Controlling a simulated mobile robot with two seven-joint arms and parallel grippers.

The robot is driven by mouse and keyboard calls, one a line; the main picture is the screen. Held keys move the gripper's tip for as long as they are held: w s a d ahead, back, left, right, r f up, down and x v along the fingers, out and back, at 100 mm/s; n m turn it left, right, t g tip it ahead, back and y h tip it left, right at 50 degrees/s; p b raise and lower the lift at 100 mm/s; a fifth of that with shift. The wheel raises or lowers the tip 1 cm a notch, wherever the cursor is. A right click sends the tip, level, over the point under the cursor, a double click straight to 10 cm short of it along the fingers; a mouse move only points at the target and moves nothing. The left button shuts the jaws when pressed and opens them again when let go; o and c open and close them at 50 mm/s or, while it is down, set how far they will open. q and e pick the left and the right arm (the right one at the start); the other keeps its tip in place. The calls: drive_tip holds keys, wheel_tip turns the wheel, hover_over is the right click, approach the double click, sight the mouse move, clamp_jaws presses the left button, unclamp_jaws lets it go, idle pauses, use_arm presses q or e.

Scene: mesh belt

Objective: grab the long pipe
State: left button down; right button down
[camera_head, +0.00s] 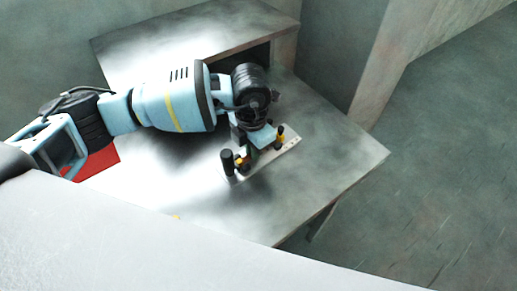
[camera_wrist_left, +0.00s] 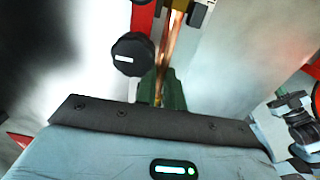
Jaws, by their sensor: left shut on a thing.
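My left gripper (camera_head: 250,150) reaches down over the metal table from the left, at a small fixture plate (camera_head: 263,163). In the left wrist view, a copper-coloured long pipe (camera_wrist_left: 176,45) runs from the top edge down to the dark green fingers (camera_wrist_left: 165,92). The gripper is shut on the pipe; the fingers hide its near end. In the head view I cannot make out the pipe apart from the gripper and the fixture. My right gripper is not in view.
The fixture carries black and yellow posts. A black knob (camera_wrist_left: 130,54) sits left of the pipe in the wrist view. A raised metal box (camera_head: 140,48) stands at the table's back, and a red sheet (camera_head: 98,163) lies left. The table's right part (camera_head: 340,150) is clear.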

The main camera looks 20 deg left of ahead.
use_arm(q)
drive_tip(key=shift+r, duration=0.15)
